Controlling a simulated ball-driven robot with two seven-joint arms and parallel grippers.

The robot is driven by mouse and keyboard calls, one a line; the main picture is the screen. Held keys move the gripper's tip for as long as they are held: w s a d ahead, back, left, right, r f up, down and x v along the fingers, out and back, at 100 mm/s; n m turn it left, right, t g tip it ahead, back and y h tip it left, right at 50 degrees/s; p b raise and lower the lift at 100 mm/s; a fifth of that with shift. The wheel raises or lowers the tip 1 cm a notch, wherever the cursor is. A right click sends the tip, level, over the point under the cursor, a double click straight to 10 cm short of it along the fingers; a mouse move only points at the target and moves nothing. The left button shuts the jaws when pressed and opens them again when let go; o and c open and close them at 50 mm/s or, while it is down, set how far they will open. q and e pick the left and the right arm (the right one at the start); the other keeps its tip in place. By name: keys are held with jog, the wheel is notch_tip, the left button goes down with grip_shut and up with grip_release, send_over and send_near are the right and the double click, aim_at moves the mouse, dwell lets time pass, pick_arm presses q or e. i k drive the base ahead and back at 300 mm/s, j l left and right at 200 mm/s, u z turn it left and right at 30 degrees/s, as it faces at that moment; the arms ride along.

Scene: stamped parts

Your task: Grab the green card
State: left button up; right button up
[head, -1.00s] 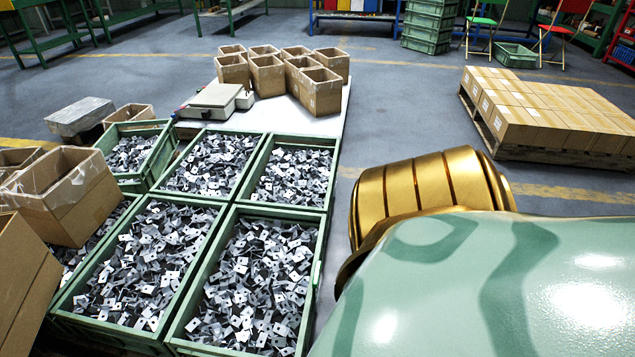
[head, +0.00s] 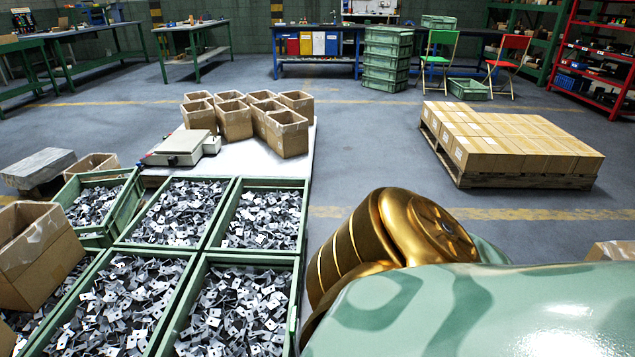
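I cannot make out a green card in the head view. Neither of my grippers shows in it. A gold and pale green part of my own body fills the lower right and hides the floor behind it. Green crates (head: 301,262) full of grey stamped metal parts (head: 237,310) stand at the lower left.
Open cardboard boxes (head: 286,136) and a scale (head: 180,147) stand on a white surface behind the crates. A pallet (head: 512,182) of cartons (head: 505,140) is at the right. Green (head: 440,48) and red (head: 511,50) chairs stand farther back. Grey floor between is clear.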

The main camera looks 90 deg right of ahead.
aim_at(292, 325)
jog(key=z, duration=2.05)
jog(key=l+z, duration=0.2)
jog(key=z, duration=0.15)
jog(key=i+l+z, duration=0.15)
jog(key=z, duration=0.25)
